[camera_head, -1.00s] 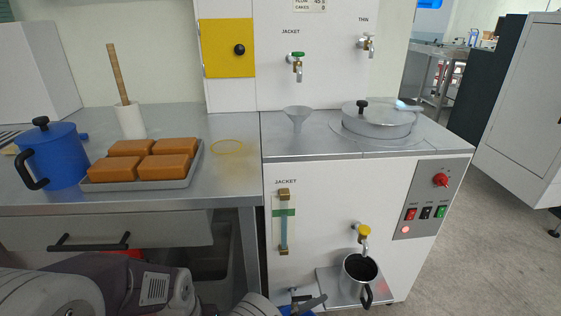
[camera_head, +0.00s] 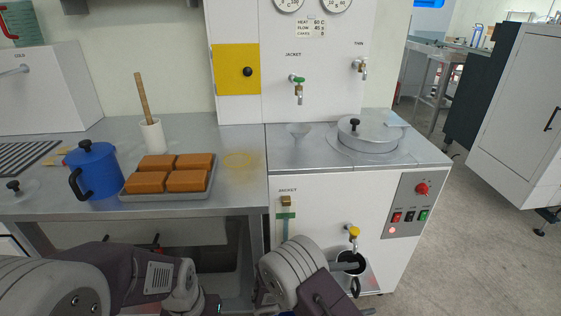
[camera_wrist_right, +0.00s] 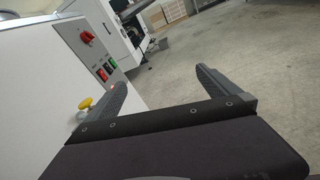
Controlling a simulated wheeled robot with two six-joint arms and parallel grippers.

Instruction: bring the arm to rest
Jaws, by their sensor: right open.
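My right gripper (camera_wrist_right: 162,84) is open and empty in the right wrist view. Its two dark fingers stand apart, with the grey floor and the white machine's front beyond them. In the head view my right arm (camera_head: 292,272) is at the bottom centre, in front of the machine. A grey finger-like part of it overlaps the metal mug (camera_head: 356,285) in the picture; I cannot tell whether they touch. My left arm (camera_head: 130,280) comes in from the lower left, in front of the bench. Its gripper cannot be made out.
The white machine (camera_head: 330,205) has a yellow-handled tap (camera_head: 352,232) above the mug and a red knob (camera_head: 422,189). A lidded pan (camera_head: 367,135) sits on top. The bench holds a blue pot (camera_head: 95,172) and a tray (camera_head: 165,196) of orange blocks. Open floor (camera_head: 480,235) lies right.

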